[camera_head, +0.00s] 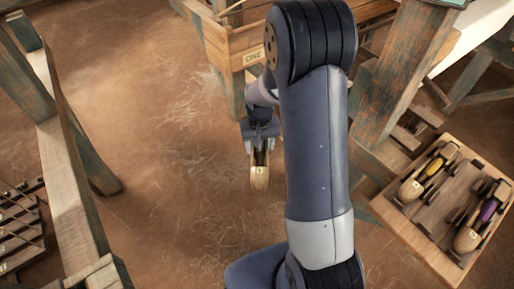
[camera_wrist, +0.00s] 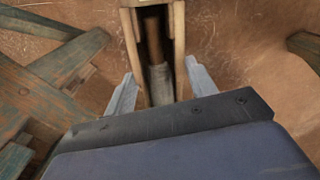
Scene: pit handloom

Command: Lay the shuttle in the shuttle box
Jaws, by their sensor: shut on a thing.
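My gripper (camera_head: 262,138) is shut on a wooden shuttle (camera_head: 259,178) and holds it in the air above the earth floor, left of my arm in the head view. The shuttle's pale rounded tip points down in that view. In the wrist view the shuttle (camera_wrist: 179,50) lies between my two grey fingers, with a grey-brown bobbin in its slot; its far end is cut off by the top edge. A wooden box marked ONE (camera_head: 252,57) stands behind my gripper at the top. I cannot tell whether it is the shuttle box; my arm hides part of it.
A wooden tray (camera_head: 388,212) at the right holds several shuttles, one with yellow thread and one with purple. A weathered post (camera_head: 408,70) rises beside it. A wooden beam (camera_head: 68,170) and a dark rack (camera_head: 20,228) stand at the left. The floor between is clear.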

